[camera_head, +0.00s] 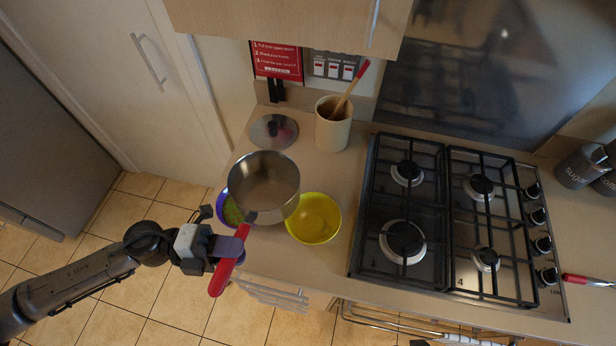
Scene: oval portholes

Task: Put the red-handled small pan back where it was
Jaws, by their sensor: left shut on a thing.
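The small steel pan (264,186) with a red handle (224,273) is at the left end of the counter. My left gripper (229,246) is shut on the red handle near the counter's front left edge. The pan's bowl is over or beside a purple bowl (228,212) with green contents and a yellow bowl (314,218), partly covering both. I cannot tell how high it is above them. The pan's inside looks empty. My right gripper is out of view.
A black gas hob (441,220) with several bare burners fills the right counter. A utensil crock (332,125) and a round metal lid (273,131) stand behind the pan. A red-handled utensil (588,281) lies far right. Wall cupboards (290,20) overhang the back.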

